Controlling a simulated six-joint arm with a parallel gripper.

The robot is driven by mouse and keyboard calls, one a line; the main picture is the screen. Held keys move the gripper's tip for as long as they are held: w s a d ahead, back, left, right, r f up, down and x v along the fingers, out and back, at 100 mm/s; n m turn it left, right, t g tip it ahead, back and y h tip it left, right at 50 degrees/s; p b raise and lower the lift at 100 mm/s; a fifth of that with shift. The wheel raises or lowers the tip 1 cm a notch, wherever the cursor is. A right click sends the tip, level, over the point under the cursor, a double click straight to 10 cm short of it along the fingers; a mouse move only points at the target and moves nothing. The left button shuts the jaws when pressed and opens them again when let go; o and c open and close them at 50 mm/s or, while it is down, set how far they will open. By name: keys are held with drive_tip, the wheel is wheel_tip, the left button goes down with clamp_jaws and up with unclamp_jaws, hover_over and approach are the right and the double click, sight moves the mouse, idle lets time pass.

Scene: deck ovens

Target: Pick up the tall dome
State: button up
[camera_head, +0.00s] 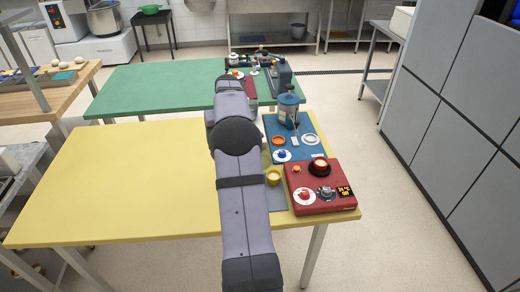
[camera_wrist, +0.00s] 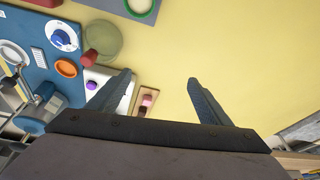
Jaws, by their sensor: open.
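A see-through, greenish dome (camera_wrist: 103,38) with a red knob stands on the yellow table (camera_wrist: 220,50), beside the blue panel, in the upper left of the wrist view. It looks like the tall dome. In the head view my arm mostly hides that spot, and I cannot make the dome out clearly. My gripper (camera_wrist: 158,90) is open and empty, its two fingers apart over the table. The dome is beyond and to the left of the fingers, not between them. In the head view my gripper is hidden behind my arm.
The blue panel (camera_wrist: 40,62) carries a dial, an orange ring (camera_wrist: 66,68) and a blue machine (camera_head: 288,112). A white box with a purple button (camera_wrist: 92,85) and a small wooden board (camera_wrist: 138,107) lie near the left finger. A red unit (camera_head: 325,203) stands at right. The table's left is clear.

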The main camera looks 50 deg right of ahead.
drive_tip(key=s+d+f, duration=0.1)
drive_tip(key=s+d, duration=0.1)
drive_tip(key=d, duration=0.1)
drive_tip(key=s+d+m, duration=0.1)
drive_tip(key=s+d, duration=0.1)
drive_tip(key=d, duration=0.2)
drive_tip(key=s+d+f+m, duration=0.1)
drive_tip(key=s+d, duration=0.1)
drive_tip(key=d, duration=0.2)
drive_tip(key=shift+s+f+g+h, duration=0.3)
drive_tip(key=shift+s+g+h, duration=0.05)
drive_tip(key=shift+g+h, duration=0.05)
drive_tip(key=shift+p+x, duration=0.45)
drive_tip(key=shift+x, duration=0.6)
drive_tip(key=shift+p+x, duration=1.1)
drive_tip(key=shift+x, duration=0.45)
drive_tip(key=shift+a+x, duration=0.2)
drive_tip(key=shift+x, duration=0.85)
drive_tip(key=shift+s, duration=0.15)
drive_tip(key=shift+c, duration=0.3)
drive_tip(key=c, duration=0.5)
